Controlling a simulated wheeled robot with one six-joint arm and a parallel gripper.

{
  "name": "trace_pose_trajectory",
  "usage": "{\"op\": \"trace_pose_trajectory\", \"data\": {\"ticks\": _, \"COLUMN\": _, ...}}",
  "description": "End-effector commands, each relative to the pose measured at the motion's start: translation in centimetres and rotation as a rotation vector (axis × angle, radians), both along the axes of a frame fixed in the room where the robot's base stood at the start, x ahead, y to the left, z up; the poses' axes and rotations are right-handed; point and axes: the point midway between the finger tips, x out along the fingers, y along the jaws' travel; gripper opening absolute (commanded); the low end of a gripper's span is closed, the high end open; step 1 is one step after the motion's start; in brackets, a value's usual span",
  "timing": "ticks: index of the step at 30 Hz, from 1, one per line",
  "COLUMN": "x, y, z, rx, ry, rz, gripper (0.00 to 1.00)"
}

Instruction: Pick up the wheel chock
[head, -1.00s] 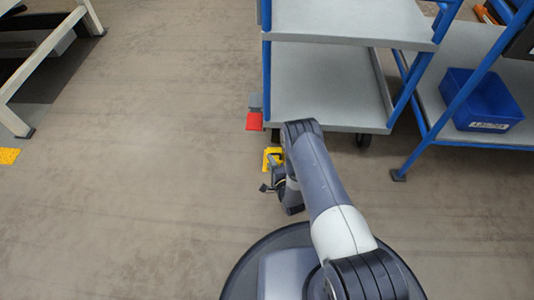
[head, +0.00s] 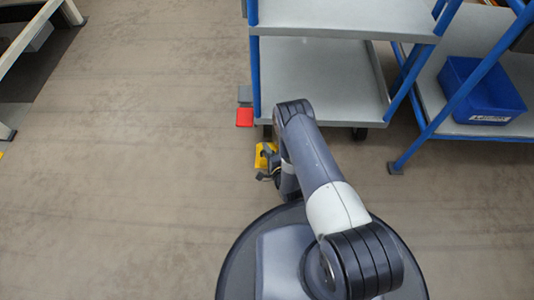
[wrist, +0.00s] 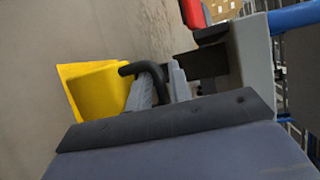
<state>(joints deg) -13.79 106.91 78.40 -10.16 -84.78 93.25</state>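The yellow wheel chock (head: 262,156) is on the floor beside the front left corner of the blue-framed trolley. It also shows in the wrist view (wrist: 97,92), at left, with a bent black bar at its side that looks like its handle. My gripper (head: 266,174) is low, right against the near side of the chock. In the wrist view my gripper's two grey fingers (wrist: 160,82) stand apart, with the end of the black bar between them. I see no clear sign of them pressing on it. The fingertips are partly hidden by the bar.
The trolley's lower shelf (head: 325,85) is close to my arm on the right. A red pedal (head: 245,118) sticks out at its left corner. A blue bin (head: 480,90) stands on a second rack. The floor (head: 130,170) to the left is clear.

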Motion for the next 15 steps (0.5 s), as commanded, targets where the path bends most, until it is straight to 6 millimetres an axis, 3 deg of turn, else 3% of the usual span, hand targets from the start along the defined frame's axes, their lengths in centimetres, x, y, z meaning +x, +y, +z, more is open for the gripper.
{"op": "trace_pose_trajectory", "data": {"ticks": 7, "x": 0.02, "y": 0.01, "z": 0.01, "rx": 0.0, "ry": 0.0, "rz": 0.0, "gripper": 0.0}}
{"op": "trace_pose_trajectory", "data": {"ticks": 15, "x": 0.03, "y": 0.01, "z": -0.01, "rx": 0.0, "ry": 0.0, "rz": 0.0, "gripper": 0.0}}
